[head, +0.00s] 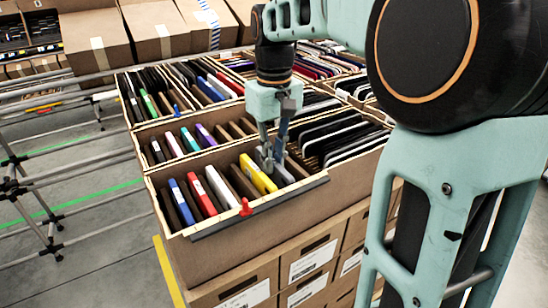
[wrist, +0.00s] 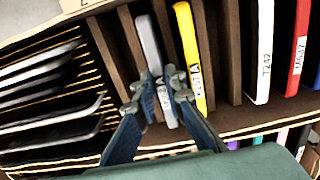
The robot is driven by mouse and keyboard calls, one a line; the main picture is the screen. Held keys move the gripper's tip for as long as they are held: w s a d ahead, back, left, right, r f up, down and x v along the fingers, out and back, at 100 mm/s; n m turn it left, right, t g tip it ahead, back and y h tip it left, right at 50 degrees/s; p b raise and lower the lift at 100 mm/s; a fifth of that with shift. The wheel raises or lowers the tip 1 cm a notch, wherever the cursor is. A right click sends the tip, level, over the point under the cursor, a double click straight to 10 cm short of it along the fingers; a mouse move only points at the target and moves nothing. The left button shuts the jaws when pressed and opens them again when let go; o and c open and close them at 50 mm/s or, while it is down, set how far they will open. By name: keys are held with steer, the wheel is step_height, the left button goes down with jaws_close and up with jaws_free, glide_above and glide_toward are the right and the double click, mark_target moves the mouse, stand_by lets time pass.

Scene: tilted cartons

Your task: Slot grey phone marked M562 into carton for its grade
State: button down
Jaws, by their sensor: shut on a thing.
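The grey phone (wrist: 149,45) stands on edge among dark dividers in the front carton (head: 215,262), just beside a yellow phone (wrist: 189,45). My gripper (wrist: 163,92) is shut on the grey phone, one finger on each side of its near end. In the head view my gripper (head: 267,157) reaches down into the carton, and the grey phone (head: 283,173) shows partly behind the fingers. The fingers hide most of its label, so I cannot read the marking. I cannot tell whether the phone rests on the slot floor.
The same carton holds a blue phone (head: 181,202), a red phone (head: 201,195) and a white phone (wrist: 264,50) marked T242. Dark tablets (wrist: 45,100) fill the neighbouring carton. A red clip (head: 246,207) sits on the front rim. More filled cartons stand behind.

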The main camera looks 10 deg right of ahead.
steer(key=shift+f, duration=0.3)
stand_by(0.5)
stand_by(0.4)
steer(key=c, duration=1.9)
jaws_free()
step_height(320, 180, up, 12)
steer(key=shift+r, duration=0.1)
step_height(320, 180, up, 7)
steer(key=p, duration=0.7)
steer(key=shift+d, duration=0.1)
